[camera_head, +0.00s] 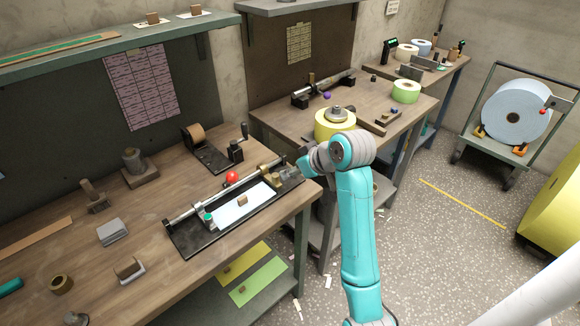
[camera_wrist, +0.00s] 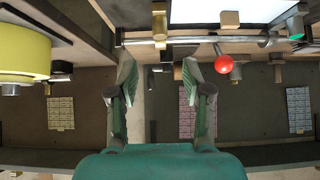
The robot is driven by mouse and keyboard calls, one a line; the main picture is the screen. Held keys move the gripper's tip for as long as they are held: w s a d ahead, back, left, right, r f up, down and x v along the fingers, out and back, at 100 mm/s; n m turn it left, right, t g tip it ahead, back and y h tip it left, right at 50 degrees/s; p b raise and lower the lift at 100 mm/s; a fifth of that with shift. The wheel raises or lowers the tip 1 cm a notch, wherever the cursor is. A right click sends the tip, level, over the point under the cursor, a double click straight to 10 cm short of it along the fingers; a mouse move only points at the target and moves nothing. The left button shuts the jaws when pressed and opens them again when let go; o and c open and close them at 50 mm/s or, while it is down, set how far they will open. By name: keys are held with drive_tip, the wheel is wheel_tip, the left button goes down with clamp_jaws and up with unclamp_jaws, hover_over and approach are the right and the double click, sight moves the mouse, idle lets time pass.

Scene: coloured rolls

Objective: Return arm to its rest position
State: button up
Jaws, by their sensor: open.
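My arm is teal with grey joints and rises at the centre right of the head view. My gripper (camera_head: 290,173) is by the right end of a black-based roller device (camera_head: 178,243) on the near workbench (camera_head: 160,205). In the wrist view, my gripper (camera_wrist: 160,75) has its two fingers well apart with nothing between them. A metal rod (camera_wrist: 180,40) runs across beyond the fingertips. A red ball knob (camera_wrist: 224,64) is just right of the right finger. I cannot tell whether a finger touches the rod.
A yellow roll (camera_head: 334,124) stands on the second workbench (camera_head: 275,122), behind my arm; it also shows in the wrist view (camera_wrist: 22,52). A green roll (camera_head: 406,91) is farther back. A cart holds a big pale blue roll (camera_head: 516,108). The speckled floor (camera_head: 440,235) at right is open.

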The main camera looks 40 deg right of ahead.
drive_tip(key=shift+m+t+h, duration=0.3)
drive_tip(key=shift+m+t, duration=0.3)
drive_tip(key=shift+m, duration=0.1)
drive_tip(key=s+a+f, duration=0.1)
drive_tip(key=a+f, duration=0.1)
drive_tip(key=f, duration=0.1)
drive_tip(key=s+a+f, duration=0.1)
drive_tip(key=a+f, duration=0.2)
drive_tip(key=f, duration=0.1)
drive_tip(key=s+a+f, duration=0.2)
drive_tip(key=f, duration=0.2)
drive_tip(key=shift+a+f, duration=0.2)
drive_tip(key=s+a+f+t, duration=0.1)
drive_tip(key=s+a+f, duration=0.6)
drive_tip(key=s, duration=0.3)
drive_tip(key=s+a+t+h, duration=0.1)
drive_tip(key=s+a, duration=0.1)
drive_tip(key=s, duration=0.5)
drive_tip(key=s+a+t, duration=0.1)
drive_tip(key=s+a, duration=0.2)
drive_tip(key=s, duration=0.4)
drive_tip(key=s+a+r, duration=0.1)
drive_tip(key=s+r, duration=0.3)
drive_tip(key=s, duration=0.2)
drive_tip(key=s+a+r+n+t+y, duration=0.1)
drive_tip(key=s+r, duration=0.2)
drive_tip(key=s, duration=0.4)
drive_tip(key=shift+s+a+r+t, duration=0.15)
drive_tip(key=shift+a+r+t, duration=0.05)
drive_tip(key=shift+r+t, duration=0.15)
